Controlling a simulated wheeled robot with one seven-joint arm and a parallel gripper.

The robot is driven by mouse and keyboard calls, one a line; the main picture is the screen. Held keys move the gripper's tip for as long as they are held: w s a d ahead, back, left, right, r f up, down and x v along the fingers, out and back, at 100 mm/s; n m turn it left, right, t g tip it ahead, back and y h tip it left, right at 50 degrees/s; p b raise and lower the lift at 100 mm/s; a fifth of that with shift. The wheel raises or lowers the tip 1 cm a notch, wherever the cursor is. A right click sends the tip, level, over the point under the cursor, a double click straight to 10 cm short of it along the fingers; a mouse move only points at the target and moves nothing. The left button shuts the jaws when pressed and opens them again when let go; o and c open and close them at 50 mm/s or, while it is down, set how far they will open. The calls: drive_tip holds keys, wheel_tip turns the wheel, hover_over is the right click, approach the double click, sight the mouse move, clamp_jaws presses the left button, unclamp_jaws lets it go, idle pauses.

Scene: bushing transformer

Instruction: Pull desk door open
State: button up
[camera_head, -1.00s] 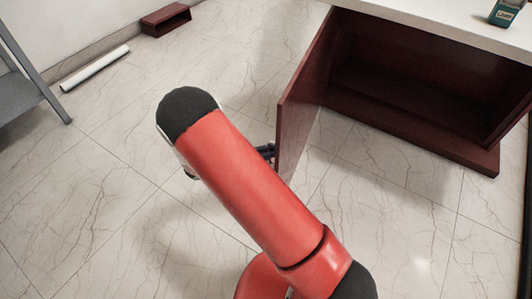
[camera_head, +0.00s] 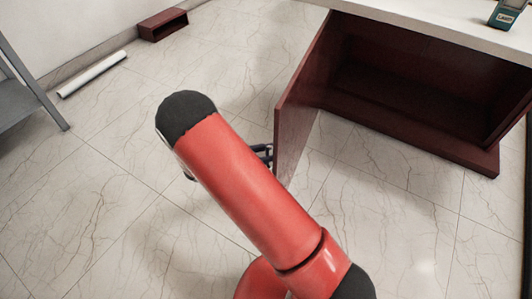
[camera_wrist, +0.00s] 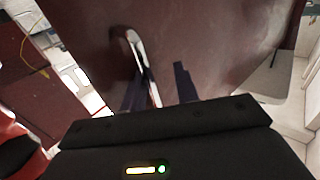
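The dark red desk door (camera_head: 300,105) stands swung out from the desk, with the dark inside of the cabinet (camera_head: 410,85) showing. In the wrist view the door's face (camera_wrist: 220,40) fills the upper middle. A pale curved handle (camera_wrist: 136,50) stands out from it. My gripper (camera_wrist: 160,88) has its two dark fingers apart, with the handle close to the left finger and a gap before the right one. In the head view my gripper (camera_head: 262,153) is at the outer side of the door, mostly hidden behind my red arm.
The white desk top (camera_head: 440,25) carries a small green device (camera_head: 507,14). A grey metal stand (camera_head: 22,95) is at the left. A white tube (camera_head: 92,74) and a dark red box (camera_head: 163,24) lie on the floor by the wall. The tiled floor left of the door is clear.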

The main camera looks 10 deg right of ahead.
drive_tip(key=shift+s+a, duration=0.15)
drive_tip(key=shift+a, duration=0.1)
drive_tip(key=a, duration=0.7)
drive_tip(key=shift+a, duration=0.35)
